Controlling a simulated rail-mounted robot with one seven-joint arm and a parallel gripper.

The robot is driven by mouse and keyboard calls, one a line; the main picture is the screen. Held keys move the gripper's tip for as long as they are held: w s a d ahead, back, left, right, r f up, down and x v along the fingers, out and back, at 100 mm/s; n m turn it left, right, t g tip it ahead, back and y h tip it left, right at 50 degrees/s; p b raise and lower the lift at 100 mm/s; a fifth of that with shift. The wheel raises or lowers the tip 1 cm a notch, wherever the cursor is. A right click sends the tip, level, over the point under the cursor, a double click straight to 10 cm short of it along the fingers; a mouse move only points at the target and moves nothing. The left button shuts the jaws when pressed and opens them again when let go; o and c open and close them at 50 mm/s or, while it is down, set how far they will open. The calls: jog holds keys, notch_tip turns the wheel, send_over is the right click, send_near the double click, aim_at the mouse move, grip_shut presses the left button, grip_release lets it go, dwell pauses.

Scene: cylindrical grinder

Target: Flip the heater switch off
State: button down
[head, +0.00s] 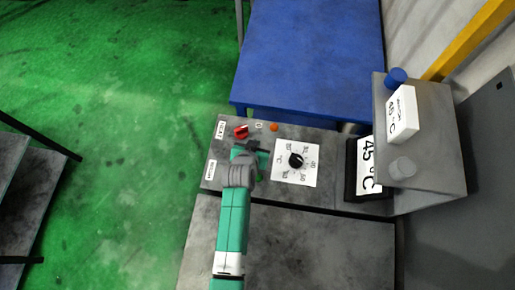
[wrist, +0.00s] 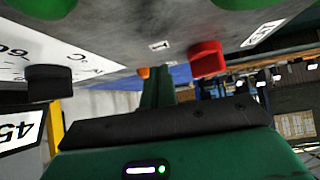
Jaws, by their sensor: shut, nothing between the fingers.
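A red switch (head: 241,131) sits on the grey control panel (head: 325,145), near its far left corner. It also shows in the wrist view (wrist: 207,58), standing out from the panel face. A small white label (head: 222,129) is beside it, its text too small to read surely. My gripper (head: 256,146) is shut and empty, over the panel just below and right of the red switch in the head view. A gap between them shows in the wrist view; contact is not visible. The arm hides part of the panel's left side.
An orange lamp (head: 274,127) is right of the switch. A black dial (head: 296,160) on a white scale is farther right, then a 45 °C display (head: 369,164) and a raised grey box (head: 440,135). A blue table (head: 310,55) stands behind. Green floor (head: 110,150) is open at left.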

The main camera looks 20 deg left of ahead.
jog(key=s+d+r, duration=0.4)
jog(key=d+r, duration=0.1)
jog(key=r, duration=0.1)
jog(key=shift+s+d+r, duration=0.2)
jog(key=shift+s+r, duration=0.15)
jog(key=shift+s, duration=0.05)
jog(key=shift+w+r+p, duration=0.1)
jog(key=shift+p, duration=0.2)
jog(key=w+d+r+t+p, duration=0.1)
jog(key=w+r+t+p, duration=0.15)
jog(key=r, duration=0.95)
jog(key=w+d+r+m+t+p, duration=0.1)
jog(key=w+r+t, duration=0.15)
jog(key=r, duration=1.05)
jog(key=w+d+r+t+p, duration=0.2)
jog(key=w+r, duration=0.1)
jog(key=r, duration=0.9)
jog(key=s+d+r+t+p, duration=0.1)
jog(key=s+r, duration=0.3)
jog(key=r, duration=0.8)
jog(key=s+d+r+t+p, duration=0.2)
jog(key=s+d+r+t, duration=0.1)
jog(key=r, duration=1)
jog(key=s+d+r+t+h+p, duration=0.1)
jog(key=s+r+t, duration=0.3)
jog(key=r, duration=0.9)
jog(key=s+p, duration=0.1)
jog(key=s, duration=0.1)
jog(key=shift+s+d+m, duration=0.3)
jog(key=shift+s+d, duration=0.1)
